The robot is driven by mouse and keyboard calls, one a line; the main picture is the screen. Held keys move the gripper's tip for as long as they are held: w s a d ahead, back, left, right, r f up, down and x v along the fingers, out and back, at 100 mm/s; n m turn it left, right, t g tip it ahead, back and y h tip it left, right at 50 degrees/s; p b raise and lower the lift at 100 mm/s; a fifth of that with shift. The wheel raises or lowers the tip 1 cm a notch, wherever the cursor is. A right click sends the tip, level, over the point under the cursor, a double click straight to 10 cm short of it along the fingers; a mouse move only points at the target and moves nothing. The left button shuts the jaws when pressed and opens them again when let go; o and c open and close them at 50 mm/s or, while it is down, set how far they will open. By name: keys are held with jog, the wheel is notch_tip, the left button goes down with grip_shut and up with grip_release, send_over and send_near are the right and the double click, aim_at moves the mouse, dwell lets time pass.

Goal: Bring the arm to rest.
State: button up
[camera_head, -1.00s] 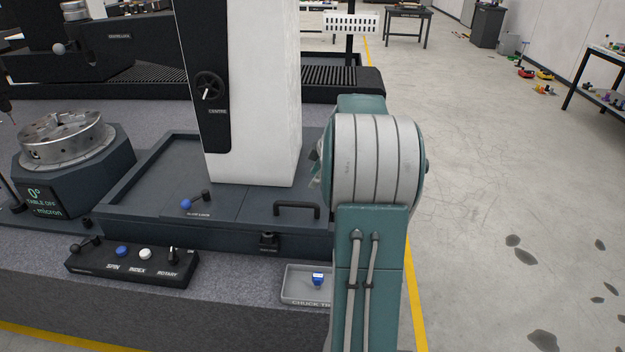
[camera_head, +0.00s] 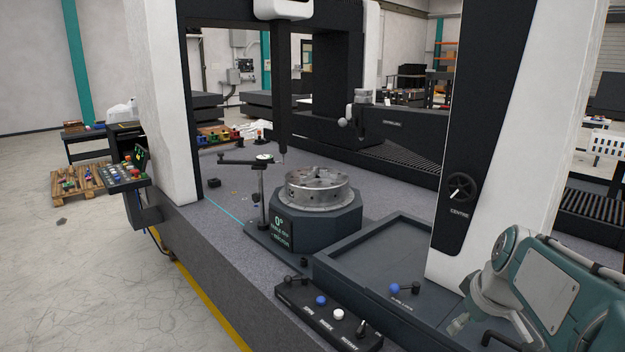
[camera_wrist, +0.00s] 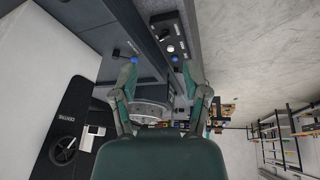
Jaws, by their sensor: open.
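My arm, teal and grey, shows at the lower right of the head view, bent in front of the white column. The tip of my gripper (camera_head: 458,324) shows small at the arm's left side, above the dark tray of the machine bed. In the wrist view my gripper (camera_wrist: 160,78) has its two teal fingers spread apart, with nothing between them. Behind them appear the round metal chuck (camera_wrist: 152,110) and the control strip (camera_wrist: 172,42). No held thing shows.
The chuck (camera_head: 319,190) sits on a dark rotary table (camera_head: 322,222). A control box (camera_head: 325,315) with blue and white knobs lies at the bed's front edge. A blue-knobbed lever (camera_head: 394,288) stands on the dark tray. The white column (camera_head: 520,130) rises close to my arm. Open floor (camera_head: 110,270) lies left.

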jog(key=s+a+f+m+t, duration=0.1)
jog(key=s+a+m, duration=0.3)
jog(key=s+a, duration=0.9)
jog(key=shift+s+a+f, duration=0.3)
jog(key=shift+s+a, duration=0.05)
jog(key=shift+s, duration=0.5)
jog(key=shift+s, duration=0.1)
